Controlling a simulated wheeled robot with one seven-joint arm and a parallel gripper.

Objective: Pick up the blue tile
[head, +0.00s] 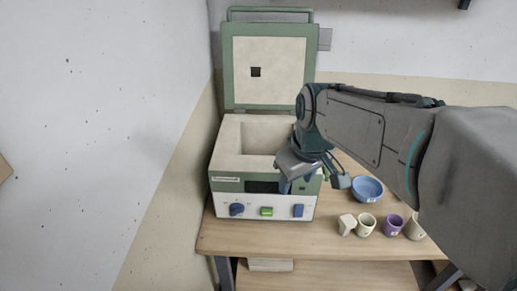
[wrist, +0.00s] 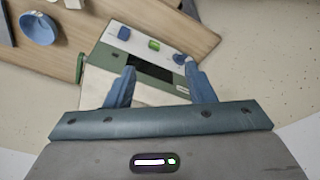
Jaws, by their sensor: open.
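I cannot make out a blue tile in either view. My gripper (head: 310,178) is open, with nothing seen between its fingers. It hangs over the front right part of the open kiln (head: 225,155) and hides part of its opening. In the wrist view, my gripper's two blue fingers (wrist: 160,78) stand well apart above the kiln (wrist: 95,85). The kiln's floor is mostly hidden.
The kiln's lid (head: 270,65) stands raised. Its front has a blue knob (head: 236,210), a green button (head: 267,211) and a blue switch (head: 298,210). A blue bowl (head: 367,189) and several small cups (head: 366,224) stand on the wooden table (head: 325,240) to the right.

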